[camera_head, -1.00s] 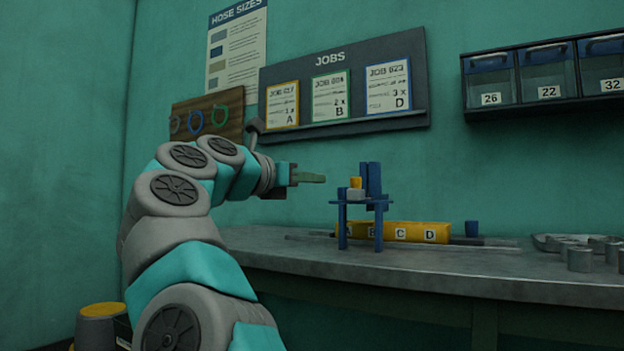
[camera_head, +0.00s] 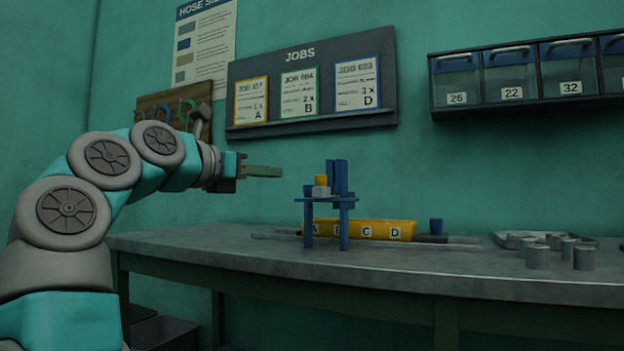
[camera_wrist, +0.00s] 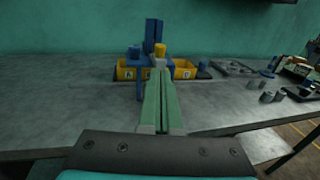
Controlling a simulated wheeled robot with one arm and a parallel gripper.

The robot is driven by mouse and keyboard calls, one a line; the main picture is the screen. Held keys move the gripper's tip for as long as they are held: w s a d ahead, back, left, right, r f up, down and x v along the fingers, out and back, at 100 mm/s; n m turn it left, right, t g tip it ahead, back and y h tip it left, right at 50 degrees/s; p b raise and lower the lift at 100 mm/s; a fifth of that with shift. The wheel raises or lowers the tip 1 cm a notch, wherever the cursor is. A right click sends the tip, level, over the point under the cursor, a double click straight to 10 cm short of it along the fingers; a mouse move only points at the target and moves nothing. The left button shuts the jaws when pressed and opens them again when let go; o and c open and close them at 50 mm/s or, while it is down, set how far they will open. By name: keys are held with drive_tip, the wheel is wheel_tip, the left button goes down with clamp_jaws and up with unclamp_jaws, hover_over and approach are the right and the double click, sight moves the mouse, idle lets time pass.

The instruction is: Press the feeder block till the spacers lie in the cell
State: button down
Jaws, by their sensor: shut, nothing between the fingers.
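A blue feeder stand (camera_head: 344,229) rises from the bench, with a tall blue upright (camera_head: 340,176) on top. Beside the upright a small yellow block (camera_head: 321,180) sits on a pale grey block (camera_head: 321,191), which looks like the feeder block. A yellow tray (camera_head: 380,229) with cells marked A to D lies on the bench behind and under the stand. I cannot make out any spacers. My gripper (camera_head: 281,172) is shut and empty, left of the stand and a little above its platform, apart from it. In the wrist view its green fingers (camera_wrist: 161,72) point toward the stand and partly cover the tray.
Several grey cylinders (camera_head: 537,257) and a shallow metal tray (camera_head: 515,238) are at the bench's right. The bench front (camera_head: 240,255) is bare. A jobs board (camera_head: 312,85) and bins (camera_head: 520,80) hang on the wall.

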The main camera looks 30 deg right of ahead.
sight(319, 179)
drive_tip(key=shift+s+a+f+t, duration=0.3)
drive_tip(key=shift+s+a, duration=0.4)
drive_tip(key=shift+a, duration=0.15)
drive_tip(key=shift+d, duration=0.1)
drive_tip(key=p+x, duration=0.1)
drive_tip(key=x, duration=1.3)
drive_tip(key=shift+f, duration=0.1)
drive_tip(key=p+x, duration=0.1)
drive_tip(key=x, duration=0.1)
drive_tip(key=p+x, duration=0.1)
drive_tip(key=x, duration=0.1)
drive_tip(key=shift+w+d, duration=0.1)
drive_tip(key=shift+w, duration=0.5)
drive_tip(key=shift+w+d, duration=0.15)
drive_tip(key=shift+w, duration=0.05)
